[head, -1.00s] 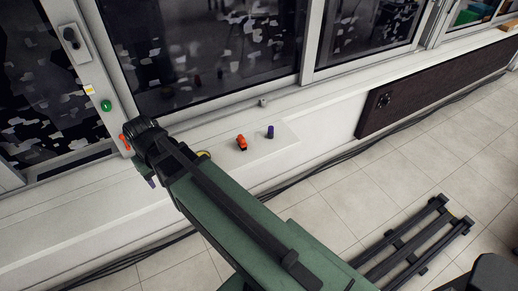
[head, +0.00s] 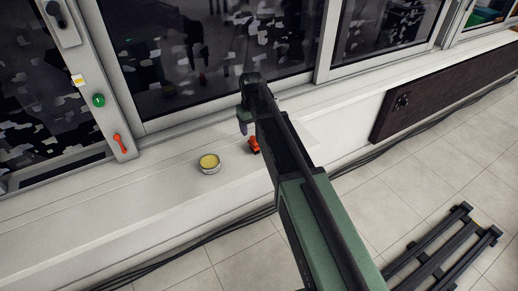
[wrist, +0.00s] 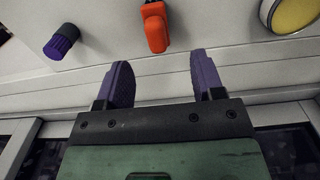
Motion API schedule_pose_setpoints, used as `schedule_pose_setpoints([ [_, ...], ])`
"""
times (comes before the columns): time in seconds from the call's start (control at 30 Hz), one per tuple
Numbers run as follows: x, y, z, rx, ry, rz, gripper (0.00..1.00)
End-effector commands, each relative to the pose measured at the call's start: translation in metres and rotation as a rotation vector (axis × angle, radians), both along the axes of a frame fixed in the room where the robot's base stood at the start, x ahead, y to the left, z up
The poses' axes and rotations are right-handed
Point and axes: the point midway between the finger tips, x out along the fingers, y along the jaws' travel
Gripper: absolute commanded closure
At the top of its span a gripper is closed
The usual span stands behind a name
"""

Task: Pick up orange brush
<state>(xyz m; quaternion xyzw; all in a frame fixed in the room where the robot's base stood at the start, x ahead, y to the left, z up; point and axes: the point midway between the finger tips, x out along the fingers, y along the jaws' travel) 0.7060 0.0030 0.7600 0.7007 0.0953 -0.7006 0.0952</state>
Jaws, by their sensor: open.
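An orange object (head: 254,145), which I take for the orange brush, lies on the white ledge, partly hidden by my arm in the head view. In the wrist view the orange brush (wrist: 156,30) is at top centre, its far end cut off by the frame. My gripper (wrist: 163,76) is open, with two purple fingers apart and nothing between them. The brush lies just beyond the fingertips, roughly in line with the gap. In the head view my gripper (head: 243,122) hangs near the ledge, just left of the brush.
A round yellow-topped tin (head: 209,164) stands on the ledge, left of the brush. A purple-and-dark cylinder (wrist: 63,40) lies on the brush's other side. The window frame (head: 92,85) carries a green button (head: 98,100) and an orange-red handle (head: 119,143). Glass panes rise behind.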

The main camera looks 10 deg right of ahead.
Motion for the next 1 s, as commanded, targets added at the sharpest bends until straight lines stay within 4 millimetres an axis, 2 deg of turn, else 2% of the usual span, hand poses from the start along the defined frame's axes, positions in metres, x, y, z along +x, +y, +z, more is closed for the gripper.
schedule_pose_setpoints([
  [0.03, 0.0, 0.0, -0.023, 0.0, 0.0, 0.0, 0.38],
  [0.1, 0.0, 0.0, -0.034, 0.0, 0.0, -0.001, 0.38],
  [0.3, 0.0, -0.001, -0.036, 0.0, 0.0, -0.001, 0.38],
  [0.57, -0.001, -0.004, -0.085, 0.0, 0.0, -0.002, 0.38],
  [0.63, -0.001, -0.004, -0.089, 0.0, 0.0, -0.002, 0.38],
  [0.83, -0.001, -0.004, -0.084, 0.0, 0.0, -0.001, 0.38],
  [1.0, -0.001, -0.003, -0.084, 0.0, 0.0, -0.001, 0.64],
])
